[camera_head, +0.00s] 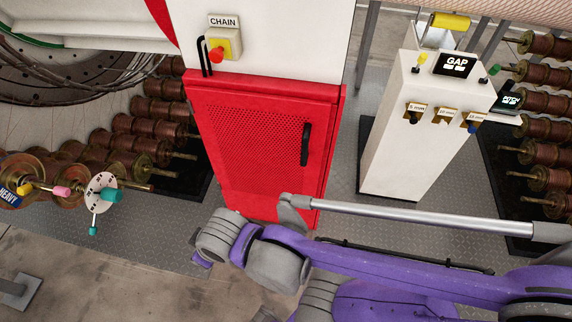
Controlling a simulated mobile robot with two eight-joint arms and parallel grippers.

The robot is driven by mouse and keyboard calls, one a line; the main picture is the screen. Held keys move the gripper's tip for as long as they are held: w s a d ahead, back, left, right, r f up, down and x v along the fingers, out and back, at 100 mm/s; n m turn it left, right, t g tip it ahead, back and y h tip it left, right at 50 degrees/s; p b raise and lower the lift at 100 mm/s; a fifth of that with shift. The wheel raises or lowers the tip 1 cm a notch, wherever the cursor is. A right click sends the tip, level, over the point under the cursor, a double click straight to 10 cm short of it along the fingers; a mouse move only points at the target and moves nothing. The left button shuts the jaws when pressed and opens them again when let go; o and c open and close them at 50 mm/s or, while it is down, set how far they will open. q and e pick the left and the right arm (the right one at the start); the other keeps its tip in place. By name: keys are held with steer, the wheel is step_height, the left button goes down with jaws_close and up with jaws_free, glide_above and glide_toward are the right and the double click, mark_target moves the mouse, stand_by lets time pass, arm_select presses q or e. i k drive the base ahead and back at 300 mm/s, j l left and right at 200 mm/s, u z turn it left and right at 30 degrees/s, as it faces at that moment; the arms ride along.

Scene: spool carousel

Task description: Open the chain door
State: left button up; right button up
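The chain door (255,140) is a red perforated panel in the middle of the view, under the CHAIN sign (223,21). It looks shut in its frame. Its black vertical handle (306,145) is near the right edge, with nothing touching it. My purple and grey arm comes in from the right and crosses in front of the door's lower edge. I see no gripper fingers of either arm.
A white GAP console (420,130) stands right of the door. Racks of brown spools (150,125) are on the left, with more (545,75) on the right. A dial with teal knobs (102,194) is at lower left. Grey tread-plate floor (345,185) is clear between door and console.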

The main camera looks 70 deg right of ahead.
mark_target(259, 145)
steer(key=z, duration=1.75)
steer(key=i+z, duration=0.1)
steer(key=z, duration=0.2)
steer(key=i, duration=0.3)
